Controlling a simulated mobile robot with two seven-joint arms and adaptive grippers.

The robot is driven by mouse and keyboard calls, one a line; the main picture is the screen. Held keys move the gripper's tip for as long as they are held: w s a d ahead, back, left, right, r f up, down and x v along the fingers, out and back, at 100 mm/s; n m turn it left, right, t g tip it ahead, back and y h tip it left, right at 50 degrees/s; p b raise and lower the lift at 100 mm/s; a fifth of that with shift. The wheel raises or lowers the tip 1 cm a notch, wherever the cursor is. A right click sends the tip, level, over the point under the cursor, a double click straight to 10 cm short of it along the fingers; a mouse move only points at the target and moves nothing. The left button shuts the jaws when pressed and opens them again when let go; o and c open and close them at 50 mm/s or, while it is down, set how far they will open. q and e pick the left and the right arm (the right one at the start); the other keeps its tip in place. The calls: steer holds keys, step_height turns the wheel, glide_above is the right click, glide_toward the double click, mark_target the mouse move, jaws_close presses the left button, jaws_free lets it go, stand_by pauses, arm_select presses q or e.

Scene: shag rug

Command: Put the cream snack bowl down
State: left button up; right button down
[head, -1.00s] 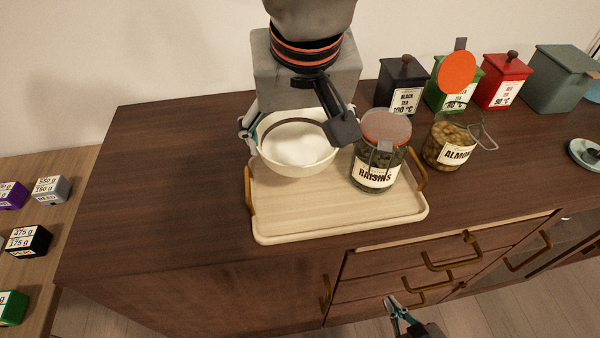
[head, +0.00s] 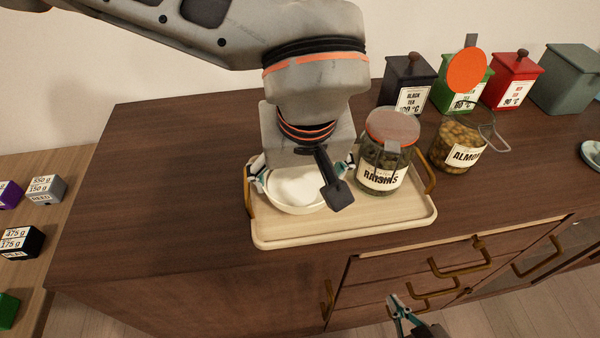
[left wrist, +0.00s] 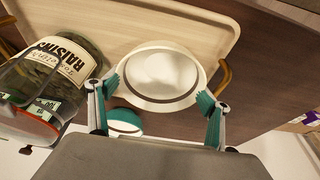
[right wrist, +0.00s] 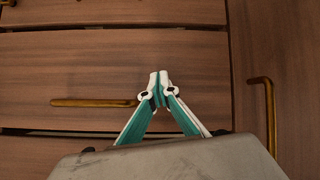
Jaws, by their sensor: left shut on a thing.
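The cream snack bowl (head: 295,187) is at the left part of the light wooden tray (head: 330,227). It looks upright and low at the tray; whether its base touches the tray is hidden. It also shows in the left wrist view (left wrist: 158,75), with pale contents. My left gripper (left wrist: 158,93) reaches down from above and is shut on the bowl, with one finger on each side of it. My right gripper (right wrist: 160,84) is shut and empty, its fingertips together in front of the drawers; it shows low in the head view (head: 393,298).
A raisins jar (head: 385,160) stands on the tray, right of the bowl. An almonds jar (head: 459,142) is beyond the tray's right end. Black (head: 408,80), green and red canisters line the back. A teal and white round thing (left wrist: 125,120) is partly hidden. The countertop's left is clear.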

arm_select(q)
steer(key=shift+f, duration=0.1)
steer(key=o, duration=1)
steer(key=p+v, duration=0.2)
steer(key=v, duration=1)
